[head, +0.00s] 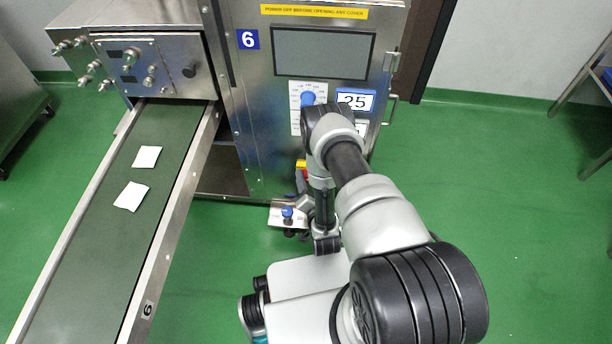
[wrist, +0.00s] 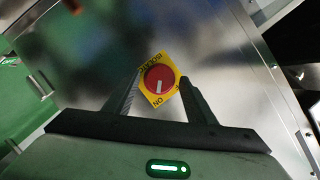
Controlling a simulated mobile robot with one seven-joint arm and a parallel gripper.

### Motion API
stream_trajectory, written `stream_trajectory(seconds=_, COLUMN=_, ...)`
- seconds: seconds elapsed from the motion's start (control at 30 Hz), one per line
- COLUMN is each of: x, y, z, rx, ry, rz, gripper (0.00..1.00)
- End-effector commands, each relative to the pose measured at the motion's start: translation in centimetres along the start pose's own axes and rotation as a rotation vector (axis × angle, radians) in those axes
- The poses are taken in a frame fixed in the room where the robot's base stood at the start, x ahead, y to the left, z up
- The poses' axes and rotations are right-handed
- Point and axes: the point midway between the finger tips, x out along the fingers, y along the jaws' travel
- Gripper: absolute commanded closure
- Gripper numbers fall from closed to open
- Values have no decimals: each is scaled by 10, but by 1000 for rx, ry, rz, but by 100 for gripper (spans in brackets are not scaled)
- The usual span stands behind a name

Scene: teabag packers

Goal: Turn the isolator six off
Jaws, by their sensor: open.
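The isolator six is a round red knob on a yellow plate (wrist: 148,93) on the steel cabinet's face. In the wrist view the red knob (wrist: 152,73) lies between the fingertips, and its white mark points toward the word ON. My gripper (wrist: 160,79) is open, with one finger on each side of the knob. I cannot tell whether the fingers touch it. In the head view only a little of the yellow plate (head: 301,163) shows beside my arm, which hides most of the isolator and the gripper.
A conveyor (head: 105,235) with two white packets runs along the left.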

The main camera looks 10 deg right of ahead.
Motion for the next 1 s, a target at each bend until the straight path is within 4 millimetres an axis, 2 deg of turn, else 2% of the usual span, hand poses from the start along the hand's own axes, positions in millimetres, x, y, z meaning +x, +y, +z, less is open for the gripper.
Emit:
stream_trajectory(seconds=0.27, x=-1, y=0, z=0, rx=0, ry=0, rz=0, gripper=50)
stream_trajectory(seconds=0.5, x=0, y=0, z=0, rx=0, ry=0, rz=0, gripper=90)
stream_trajectory(seconds=0.77, x=0, y=-1, z=0, rx=-19, ry=-1, rz=8, gripper=91)
stream_trajectory(seconds=1.0, x=-1, y=-3, z=0, rx=-122, ry=-2, rz=50, gripper=91)
